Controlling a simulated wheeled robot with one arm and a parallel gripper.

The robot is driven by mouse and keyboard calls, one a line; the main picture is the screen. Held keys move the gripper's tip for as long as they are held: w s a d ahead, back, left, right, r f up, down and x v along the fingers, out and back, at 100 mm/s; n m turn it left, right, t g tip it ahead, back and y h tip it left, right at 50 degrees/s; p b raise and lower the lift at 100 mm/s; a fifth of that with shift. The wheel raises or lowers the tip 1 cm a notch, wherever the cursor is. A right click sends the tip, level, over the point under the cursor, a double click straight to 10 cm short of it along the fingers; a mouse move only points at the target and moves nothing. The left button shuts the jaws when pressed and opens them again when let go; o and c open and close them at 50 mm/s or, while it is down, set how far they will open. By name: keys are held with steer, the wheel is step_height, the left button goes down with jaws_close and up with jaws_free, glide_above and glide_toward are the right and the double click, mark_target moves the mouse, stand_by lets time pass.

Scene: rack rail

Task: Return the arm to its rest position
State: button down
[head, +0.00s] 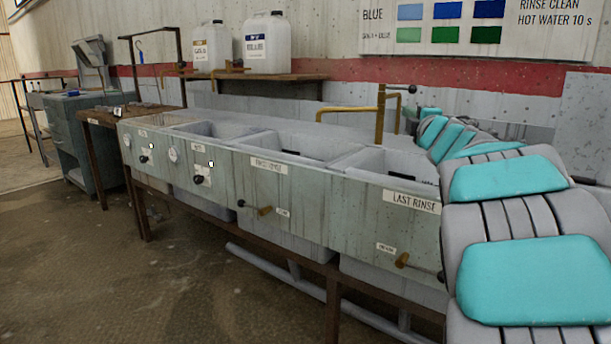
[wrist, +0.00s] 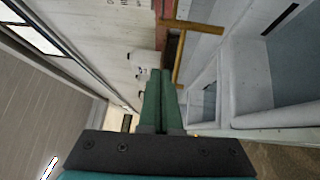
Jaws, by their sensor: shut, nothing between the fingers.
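My arm (head: 520,250), grey with teal pads, reaches in from the right of the head view and bends back over the far right end of the sink row. My gripper (wrist: 161,80) shows in the wrist view as two green fingers pressed together with nothing between them. It is in the air, apart from the sinks. In the head view the end of my arm is small and its fingers cannot be made out clearly.
A row of sinks (head: 290,210) with knobs and a "LAST RINSE" label (head: 411,201) runs beside me. A brass tap (head: 380,115) stands close to my arm's end. White jugs (head: 267,43) sit on a wall shelf (head: 300,78). The floor (head: 190,290) is clear at front left.

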steer(key=s+d+f+m+g+h, duration=0.1)
steer(key=s+d+f+m+h, duration=0.1)
steer(key=s+m, duration=0.1)
steer(key=s+d+f+m+g+h, duration=0.2)
steer(key=s+d+f+m, duration=0.1)
steer(key=s+d+f+m+g+h, duration=0.1)
steer(key=s+d+f+m+h, duration=0.1)
steer(key=s+f+m, duration=0.1)
steer(key=shift+d+m+h, duration=0.2)
steer(key=shift+m+h, duration=0.2)
steer(key=s+a+f+m+g+y, duration=0.1)
steer(key=s+a+f+m+g, duration=0.25)
steer(key=s+f, duration=0.55)
steer(key=s+a+f+m+g+y, duration=0.15)
steer(key=s+f+g, duration=0.25)
steer(key=s+f, duration=0.45)
steer(key=s+a+f+m+g, duration=0.35)
steer(key=s+f, duration=0.35)
steer(key=s, duration=0.5)
steer(key=s+a+f+g+y, duration=0.1)
steer(key=s+a+f+g, duration=0.1)
steer(key=s, duration=0.6)
steer(key=s+a+f+g+y, duration=0.2)
steer(key=s+a, duration=0.4)
steer(key=s, duration=0.3)
steer(key=shift+a+f+m+g+p, duration=0.25)
steer(key=shift+f+m+g+p, duration=0.25)
steer(key=shift+g, duration=0.5)
